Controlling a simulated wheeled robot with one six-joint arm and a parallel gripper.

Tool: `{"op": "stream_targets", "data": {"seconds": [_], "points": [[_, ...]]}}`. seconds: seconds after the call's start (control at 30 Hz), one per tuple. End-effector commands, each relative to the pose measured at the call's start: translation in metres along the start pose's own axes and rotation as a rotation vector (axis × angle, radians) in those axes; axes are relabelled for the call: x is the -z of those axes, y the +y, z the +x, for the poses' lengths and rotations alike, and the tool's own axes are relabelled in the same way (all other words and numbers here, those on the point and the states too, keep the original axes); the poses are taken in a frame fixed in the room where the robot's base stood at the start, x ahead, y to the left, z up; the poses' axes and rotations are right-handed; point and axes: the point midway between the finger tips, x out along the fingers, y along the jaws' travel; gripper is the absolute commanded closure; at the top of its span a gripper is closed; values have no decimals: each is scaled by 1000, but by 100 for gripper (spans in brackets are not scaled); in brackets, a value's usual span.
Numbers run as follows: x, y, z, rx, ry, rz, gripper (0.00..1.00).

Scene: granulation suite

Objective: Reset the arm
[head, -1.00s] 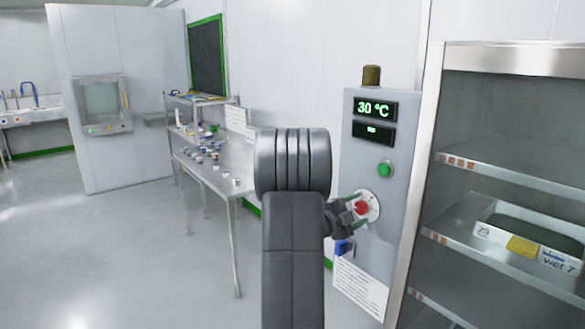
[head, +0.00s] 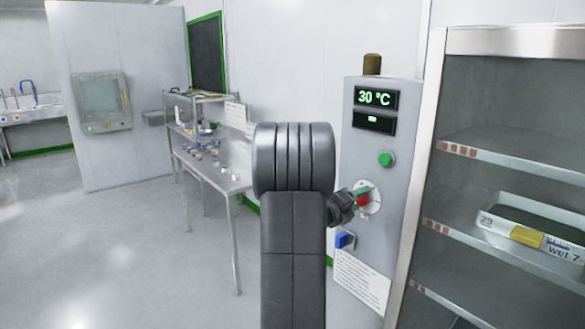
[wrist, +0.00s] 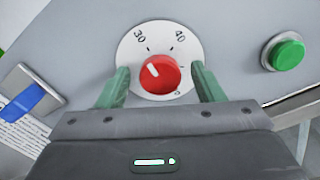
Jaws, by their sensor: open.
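My arm rises in the middle of the head view, and my gripper (head: 362,195) is at the grey control panel (head: 378,235). In the wrist view my gripper (wrist: 158,88) is open, its green fingers on either side of a red knob (wrist: 159,74). A gap shows between the knob and each finger. The knob sits on a white dial (wrist: 150,40) marked 30 and 40, its white pointer tilted toward the 30. The red knob (head: 362,201) is partly hidden by my gripper in the head view. The panel's display (head: 375,98) reads 30 °C.
A green button (head: 386,159) and a blue switch (head: 344,240) are on the panel. A shelf rack (head: 500,160) with a white tray (head: 500,232) stands close on the right. A steel table (head: 215,180) with small items stands left. Open floor lies at lower left.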

Motion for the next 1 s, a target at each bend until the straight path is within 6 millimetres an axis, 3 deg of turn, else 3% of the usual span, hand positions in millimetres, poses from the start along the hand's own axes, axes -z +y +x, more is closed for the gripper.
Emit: {"op": "stream_targets", "data": {"seconds": [0.6,1.0], "points": [[0,-2,0,-2,0,440,39],[0,-1,0,-1,0,515,39]]}}
